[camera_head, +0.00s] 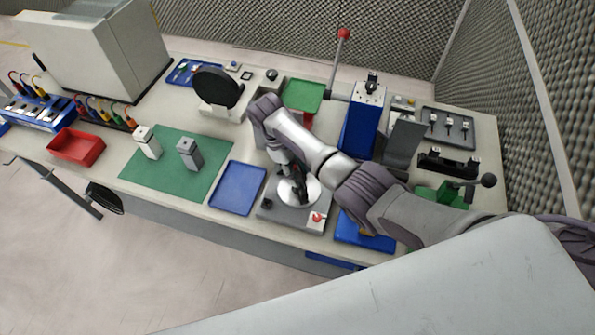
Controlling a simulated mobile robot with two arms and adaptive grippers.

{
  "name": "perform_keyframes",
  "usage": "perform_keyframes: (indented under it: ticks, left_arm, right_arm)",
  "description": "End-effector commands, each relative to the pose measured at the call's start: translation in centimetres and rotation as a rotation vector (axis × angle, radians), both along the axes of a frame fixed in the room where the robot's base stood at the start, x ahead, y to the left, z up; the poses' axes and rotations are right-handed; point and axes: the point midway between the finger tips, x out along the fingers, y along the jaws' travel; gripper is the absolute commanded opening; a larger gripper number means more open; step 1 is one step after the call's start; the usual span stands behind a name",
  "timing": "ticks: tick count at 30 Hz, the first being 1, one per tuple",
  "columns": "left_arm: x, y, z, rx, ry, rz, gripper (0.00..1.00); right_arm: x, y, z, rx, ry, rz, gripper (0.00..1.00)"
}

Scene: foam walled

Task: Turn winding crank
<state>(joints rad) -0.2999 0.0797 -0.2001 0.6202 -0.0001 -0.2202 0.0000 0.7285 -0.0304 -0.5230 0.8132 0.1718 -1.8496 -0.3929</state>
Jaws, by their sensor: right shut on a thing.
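A winding unit stands near the front edge of the bench, with a grey base (268,213) and a round white disc (312,190) on top. A small red knob (318,217) sits at the base's front right corner. My right gripper (296,194) points down over the disc, its dark fingers shut on what appears to be the crank handle. The fingers and wrist hide most of the handle, so its angle cannot be told. My left gripper is not in view.
A blue tray (238,188) lies left of the unit, and a green mat (165,178) with two grey blocks lies beyond it. A blue press (362,125) with a red-knobbed lever stands behind my right arm. Foam walls close off the back and right.

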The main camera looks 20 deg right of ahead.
Motion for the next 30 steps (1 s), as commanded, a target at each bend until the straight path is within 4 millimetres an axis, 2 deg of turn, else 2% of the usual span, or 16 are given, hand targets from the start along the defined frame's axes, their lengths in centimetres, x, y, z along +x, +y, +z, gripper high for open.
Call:
perform_keyframes:
  ticks: [30]
  left_arm:
    - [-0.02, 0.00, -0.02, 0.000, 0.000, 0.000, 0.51]
  right_arm:
    - [-0.50, 0.14, -0.21, 0.000, 0.005, 0.508, 0.06]
